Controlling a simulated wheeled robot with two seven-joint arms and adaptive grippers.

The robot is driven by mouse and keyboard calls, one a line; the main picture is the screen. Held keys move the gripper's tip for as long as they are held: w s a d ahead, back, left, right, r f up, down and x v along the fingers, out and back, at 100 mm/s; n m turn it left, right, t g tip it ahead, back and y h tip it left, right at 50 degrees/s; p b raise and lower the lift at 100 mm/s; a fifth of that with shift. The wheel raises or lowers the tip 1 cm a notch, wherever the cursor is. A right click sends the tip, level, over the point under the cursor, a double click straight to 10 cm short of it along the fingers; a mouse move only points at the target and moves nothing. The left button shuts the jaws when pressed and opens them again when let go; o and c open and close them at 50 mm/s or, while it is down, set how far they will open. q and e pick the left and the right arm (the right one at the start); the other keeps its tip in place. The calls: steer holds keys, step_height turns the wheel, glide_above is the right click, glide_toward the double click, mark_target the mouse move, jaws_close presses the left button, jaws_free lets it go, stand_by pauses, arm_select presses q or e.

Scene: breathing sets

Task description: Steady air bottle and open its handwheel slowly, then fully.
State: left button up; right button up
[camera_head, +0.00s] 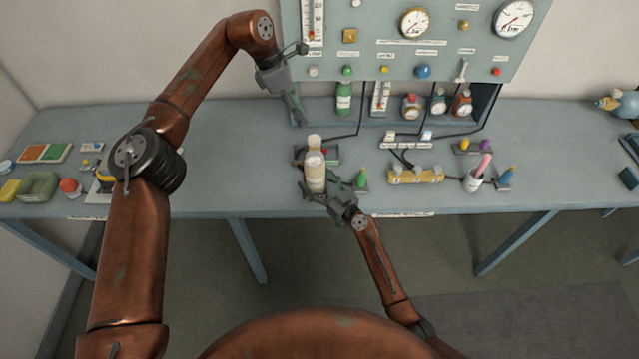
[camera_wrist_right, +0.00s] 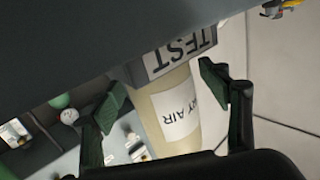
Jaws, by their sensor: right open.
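The air bottle (camera_head: 316,178) is cream-coloured and stands upright near the table's front edge, with a pale top (camera_head: 314,142). The right wrist view shows its body (camera_wrist_right: 180,112) with a white label, partly legible as "AIR". My right gripper (camera_head: 322,192) is open at the bottle's near side. In the right wrist view, its two dark green fingers (camera_wrist_right: 162,80) are on either side of the bottle, with gaps visible. My left gripper (camera_head: 299,118) hangs behind and left of the bottle top, apart from it. Its jaw opening is unclear. The handwheel's details are too small to make out.
A block marked "TEST" (camera_wrist_right: 178,58) adjoins the bottle in the right wrist view. The gauge panel (camera_head: 380,55) rises behind.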

steer(key=shift+c, duration=0.5)
jaws_close()
stand_by(0.4)
arm_select(q)
steer(key=shift+o, duration=0.4)
